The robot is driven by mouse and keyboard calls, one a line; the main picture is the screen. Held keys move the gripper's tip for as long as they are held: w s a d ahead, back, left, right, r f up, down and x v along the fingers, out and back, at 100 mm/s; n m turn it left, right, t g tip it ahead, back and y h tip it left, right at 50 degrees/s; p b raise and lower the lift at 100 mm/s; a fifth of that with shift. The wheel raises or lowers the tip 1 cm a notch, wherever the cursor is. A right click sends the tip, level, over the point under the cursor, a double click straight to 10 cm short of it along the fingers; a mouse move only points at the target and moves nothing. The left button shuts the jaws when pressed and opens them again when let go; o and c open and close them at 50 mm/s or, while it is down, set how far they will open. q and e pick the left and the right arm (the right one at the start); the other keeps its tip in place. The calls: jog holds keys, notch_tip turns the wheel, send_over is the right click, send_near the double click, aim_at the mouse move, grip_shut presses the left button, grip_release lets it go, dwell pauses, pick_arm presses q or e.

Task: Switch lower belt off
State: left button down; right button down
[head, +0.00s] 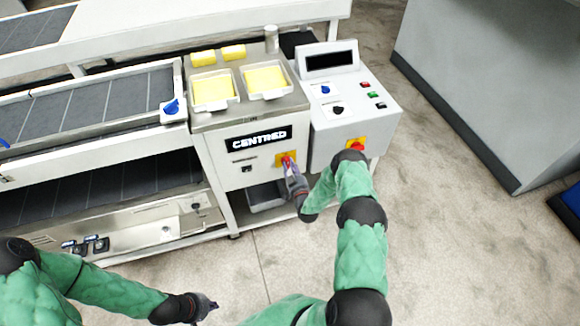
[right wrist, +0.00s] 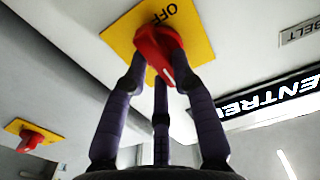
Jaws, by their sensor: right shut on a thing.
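A red rotary switch (head: 288,160) on a yellow plate (head: 279,161) sits on the white front panel below the "CENTRED" sign. My right gripper (head: 291,169) is at this switch. In the right wrist view its fingers (right wrist: 160,85) close around the red knob (right wrist: 158,50), and part of the word OFF shows on the yellow plate (right wrist: 120,33). The knob's white mark is on the end away from that word. My left gripper (head: 207,307) is low in the head view, away from the machine; its finger opening is unclear.
A second red switch (head: 356,146) on yellow is on the control box (head: 345,110) at right; it also shows in the right wrist view (right wrist: 30,141). Yellow-filled trays (head: 265,80) stand on top. Belts (head: 90,105) extend left. Open floor (head: 450,230) lies right.

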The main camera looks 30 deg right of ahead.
jog(key=n+b, duration=0.2)
jog(key=n, duration=0.2)
jog(key=shift+w+a+n, duration=0.1)
jog(key=shift+a+n, duration=0.05)
jog(key=shift+n, duration=0.15)
jog(key=n+b, duration=0.1)
jog(key=n, duration=0.3)
jog(key=shift+a+n+b, duration=0.15)
jog(key=shift+n+b, duration=0.15)
jog(key=shift+b, duration=0.1)
jog(key=n+b, duration=0.2)
jog(key=n, duration=0.2)
jog(key=shift+a, duration=0.15)
jog(key=shift+a+f+n+b, duration=0.15)
jog(key=shift+n+b, duration=0.6)
jog(key=shift+n, duration=1.55)
jog(key=c, duration=1)
grip_release()
